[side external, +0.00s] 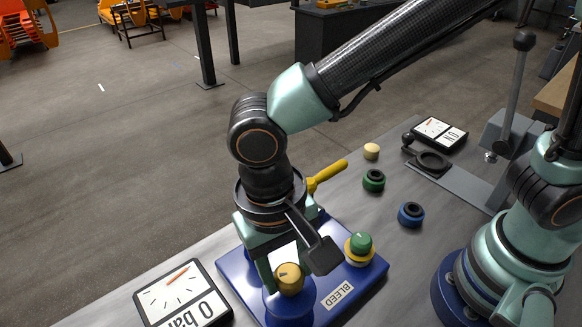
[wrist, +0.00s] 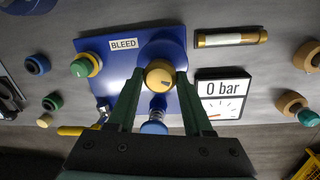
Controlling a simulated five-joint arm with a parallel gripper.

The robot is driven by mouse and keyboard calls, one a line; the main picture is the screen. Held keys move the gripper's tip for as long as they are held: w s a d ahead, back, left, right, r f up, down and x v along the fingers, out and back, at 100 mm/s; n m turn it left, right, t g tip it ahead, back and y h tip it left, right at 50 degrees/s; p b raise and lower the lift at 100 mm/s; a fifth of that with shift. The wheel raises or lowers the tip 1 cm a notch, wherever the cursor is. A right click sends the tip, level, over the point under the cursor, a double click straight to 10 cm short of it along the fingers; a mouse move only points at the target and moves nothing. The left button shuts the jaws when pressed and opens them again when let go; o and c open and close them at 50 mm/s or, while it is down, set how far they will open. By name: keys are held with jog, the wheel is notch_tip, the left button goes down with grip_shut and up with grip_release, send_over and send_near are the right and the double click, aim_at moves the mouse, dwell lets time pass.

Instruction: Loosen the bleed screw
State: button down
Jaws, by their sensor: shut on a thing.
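The bleed screw, a round brass knob with a dark mark on top (side external: 289,278), stands on the blue block (side external: 236,270) near its BLEED label (side external: 339,294). In the wrist view the knob (wrist: 160,74) sits between the fingertips of my gripper (wrist: 160,80). My gripper (side external: 277,276) points down and is shut on the knob, one green finger on each side. The knob is upright on a round blue boss. The far finger is mostly hidden in the side view. A gauge (side external: 182,297) beside the block reads 0 bar.
A green knob on a yellow collar (side external: 360,245) stands close by on the block. A yellow handle (side external: 327,175) sticks out behind my gripper. Loose caps, green (side external: 373,180) and blue (side external: 411,214), lie at the right. A brass tube (wrist: 229,38) shows in the wrist view.

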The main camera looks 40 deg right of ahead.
aim_at(281, 274)
jog(key=n, duration=0.5)
jog(key=shift+s+a, duration=0.1)
jog(key=shift+a, duration=0.05)
jog(key=shift+n, duration=0.4)
jog(key=shift+c, duration=1.5)
grip_release()
notch_tip(281, 274, up, 12)
jog(key=shift+w+a, duration=0.25)
jog(key=shift+a, duration=0.05)
